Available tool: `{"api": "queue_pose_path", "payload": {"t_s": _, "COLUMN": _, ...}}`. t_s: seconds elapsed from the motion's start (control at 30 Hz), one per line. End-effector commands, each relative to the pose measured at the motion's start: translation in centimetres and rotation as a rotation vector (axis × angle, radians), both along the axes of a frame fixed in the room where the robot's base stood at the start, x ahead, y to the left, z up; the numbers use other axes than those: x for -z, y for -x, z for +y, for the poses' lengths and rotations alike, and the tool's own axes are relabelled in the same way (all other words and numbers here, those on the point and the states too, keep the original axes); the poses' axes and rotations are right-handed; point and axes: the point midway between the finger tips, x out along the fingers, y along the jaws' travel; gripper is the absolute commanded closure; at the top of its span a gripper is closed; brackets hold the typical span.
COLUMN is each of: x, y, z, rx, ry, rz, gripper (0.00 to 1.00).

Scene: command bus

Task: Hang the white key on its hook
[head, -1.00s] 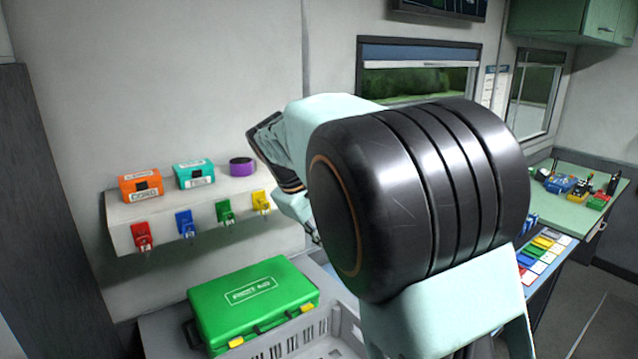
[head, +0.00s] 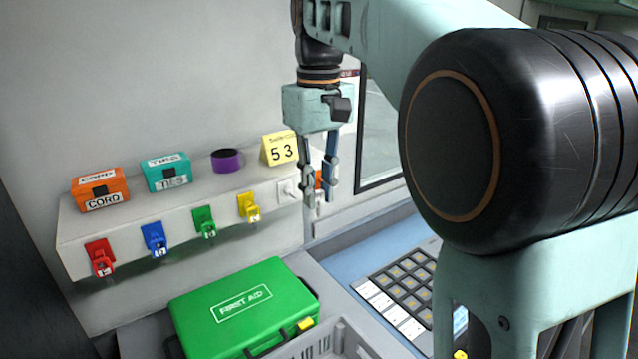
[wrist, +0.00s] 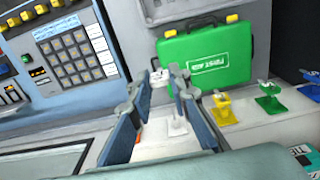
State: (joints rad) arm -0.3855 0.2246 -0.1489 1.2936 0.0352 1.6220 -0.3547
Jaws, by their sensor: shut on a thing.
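My gripper (head: 318,196) is in front of the right part of the grey shelf (head: 110,229), fingers pointing down. It is shut on the small white key (wrist: 160,76), which shows between the fingertips in the wrist view and is mostly hidden by the fingers in the head view. The white hook (head: 287,191) is on the shelf's front face, just left of my gripper and apart from it. It also shows in the wrist view (wrist: 177,125), between the fingers and beyond them. Whether the key's hole faces the hook is too small to tell.
Red (head: 100,257), blue (head: 154,239), green (head: 204,222) and yellow (head: 249,207) hooks with keys line the shelf front. Boxes, a purple roll (head: 227,160) and a yellow sign (head: 280,149) stand on top. A green first aid case (head: 243,305) lies below. An orange item is partly behind my gripper.

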Motion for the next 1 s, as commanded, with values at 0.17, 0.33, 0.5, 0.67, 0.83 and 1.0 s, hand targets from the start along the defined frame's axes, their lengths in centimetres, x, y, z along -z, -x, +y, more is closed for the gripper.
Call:
{"api": "queue_pose_path", "payload": {"t_s": 0.17, "x": 1.2, "y": -0.7, "z": 0.5, "rx": 0.0, "ry": 0.001, "rz": 0.002, "gripper": 1.0}}
{"api": "queue_pose_path", "payload": {"t_s": 0.33, "x": 2.1, "y": -1.5, "z": 1.1, "rx": 0.0, "ry": 0.001, "rz": 0.001, "gripper": 1.0}}
{"api": "queue_pose_path", "payload": {"t_s": 0.5, "x": 3.1, "y": -2.3, "z": 1.6, "rx": 0.0, "ry": 0.001, "rz": 0.0, "gripper": 1.0}}
{"api": "queue_pose_path", "payload": {"t_s": 0.67, "x": 4.0, "y": -3.1, "z": 2.1, "rx": 0.0, "ry": 0.002, "rz": 0.0, "gripper": 1.0}}
{"api": "queue_pose_path", "payload": {"t_s": 0.83, "x": 4.0, "y": -3.9, "z": 2.7, "rx": 0.0, "ry": 0.003, "rz": 0.001, "gripper": 1.0}}
{"api": "queue_pose_path", "payload": {"t_s": 1.0, "x": 4.1, "y": -4.7, "z": 3.2, "rx": 0.0, "ry": 0.002, "rz": 0.001, "gripper": 1.0}}
